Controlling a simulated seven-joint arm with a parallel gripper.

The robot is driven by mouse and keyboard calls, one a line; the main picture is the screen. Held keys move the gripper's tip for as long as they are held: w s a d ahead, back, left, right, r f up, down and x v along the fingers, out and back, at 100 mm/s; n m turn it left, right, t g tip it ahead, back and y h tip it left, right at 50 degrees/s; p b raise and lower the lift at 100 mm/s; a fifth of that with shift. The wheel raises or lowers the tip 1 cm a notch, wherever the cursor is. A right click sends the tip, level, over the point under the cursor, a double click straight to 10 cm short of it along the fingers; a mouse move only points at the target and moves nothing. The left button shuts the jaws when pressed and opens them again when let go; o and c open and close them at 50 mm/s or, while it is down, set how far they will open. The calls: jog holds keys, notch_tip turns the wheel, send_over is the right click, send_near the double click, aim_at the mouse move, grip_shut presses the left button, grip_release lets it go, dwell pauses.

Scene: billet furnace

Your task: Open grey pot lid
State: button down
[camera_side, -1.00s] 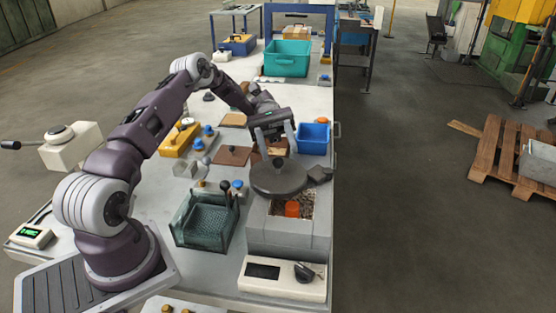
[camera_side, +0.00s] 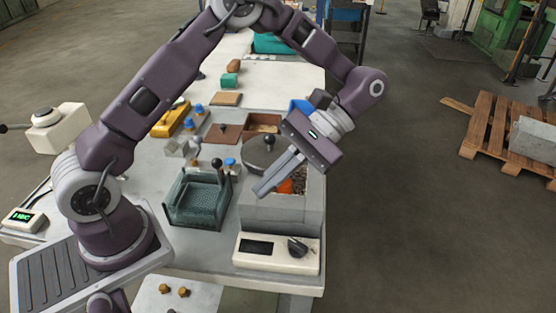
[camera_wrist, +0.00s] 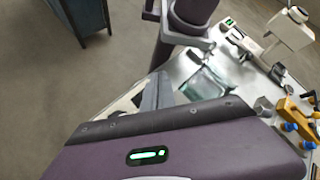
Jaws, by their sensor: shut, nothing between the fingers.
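In the side view, the round dark grey lid (camera_side: 258,152) with a black knob lies over the rear part of the grey block-like pot (camera_side: 285,213). The front of the opening is uncovered, showing an orange piece (camera_side: 285,187) and rubble inside. My gripper (camera_side: 263,190) points down-left across the pot's opening, in front of the lid, with its fingers together and empty. I cannot tell whether the fingers touch the lid. In the wrist view, the fingers (camera_wrist: 157,92) show above the purple gripper body.
A blue bin (camera_side: 301,106) is behind, partly hidden by my arm. Floor is open to the right, before a wooden pallet (camera_side: 492,143).

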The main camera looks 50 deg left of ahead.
aim_at(285, 200)
jog(key=w+d+r+m+t+y, duration=0.25)
jog(key=d+m+t+y, duration=0.45)
jog(key=t, duration=0.7)
jog(key=shift+m, duration=0.4)
jog(key=x, duration=0.6)
jog(key=s+x, duration=0.1)
jog(key=x, duration=0.3)
jog(key=shift+a, duration=0.25)
jog(key=a, duration=0.1)
jog(key=w+a, duration=0.1)
jog(key=shift+a, duration=0.25)
jog(key=shift+w+a, duration=0.3)
jog(key=shift+a, duration=0.35)
